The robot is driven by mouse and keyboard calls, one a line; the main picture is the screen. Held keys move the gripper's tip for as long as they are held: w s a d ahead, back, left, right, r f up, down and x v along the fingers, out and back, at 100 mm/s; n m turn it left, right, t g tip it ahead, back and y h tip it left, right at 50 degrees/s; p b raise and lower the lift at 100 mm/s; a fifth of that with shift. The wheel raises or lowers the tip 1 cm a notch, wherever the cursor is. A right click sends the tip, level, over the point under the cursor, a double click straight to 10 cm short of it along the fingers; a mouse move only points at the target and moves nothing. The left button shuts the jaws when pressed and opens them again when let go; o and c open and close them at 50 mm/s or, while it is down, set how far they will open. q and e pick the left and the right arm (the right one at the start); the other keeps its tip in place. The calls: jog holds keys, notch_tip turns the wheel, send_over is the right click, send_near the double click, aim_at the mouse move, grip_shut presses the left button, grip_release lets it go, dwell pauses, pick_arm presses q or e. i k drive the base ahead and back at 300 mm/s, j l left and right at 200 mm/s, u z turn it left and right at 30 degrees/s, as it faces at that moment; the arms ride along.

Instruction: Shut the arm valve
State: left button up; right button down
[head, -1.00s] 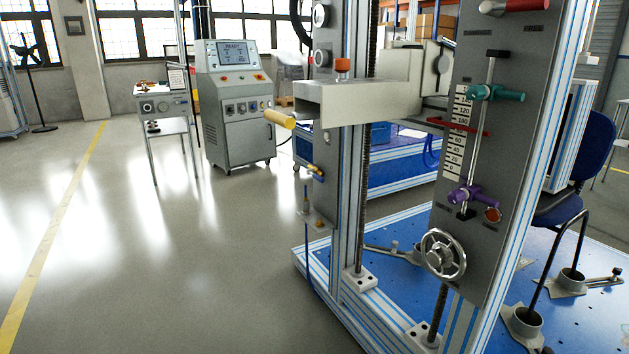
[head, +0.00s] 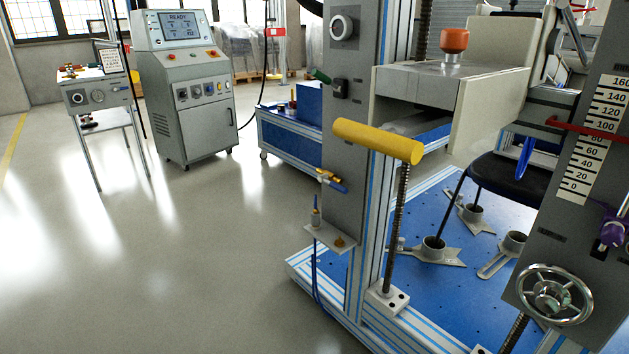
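A small brass valve (head: 327,175) with a blue lever (head: 338,185) is on the grey front post of the test rig, left of centre in the head view. The lever points right and slightly down. No label naming it as the arm valve can be read. Below it, a brass fitting with a blue hose (head: 316,218) stands on a small bracket (head: 330,237). Neither of my grippers is in view.
A yellow cylindrical handle (head: 378,141) sticks out right of the valve. A handwheel (head: 553,295) is at lower right. The rig's blue base plate (head: 440,275) edges the floor. A control console (head: 185,85) stands behind left. The floor (head: 190,260) at left is clear.

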aim_at(334, 185)
jog(key=i+j, duration=0.2)
jog(key=j, duration=0.15)
jog(key=i+j+z, duration=0.15)
jog(key=j, duration=0.2)
jog(key=i+j, duration=0.2)
jog(key=j, duration=0.15)
jog(key=i+j+z, duration=0.15)
jog(key=j, duration=0.2)
jog(key=i+j, duration=0.15)
jog(key=j, duration=0.2)
jog(key=i+j+z, duration=0.15)
jog(key=j, duration=0.25)
jog(key=i+j, duration=0.1)
jog(key=j, duration=0.3)
jog(key=i+l+z, duration=0.05)
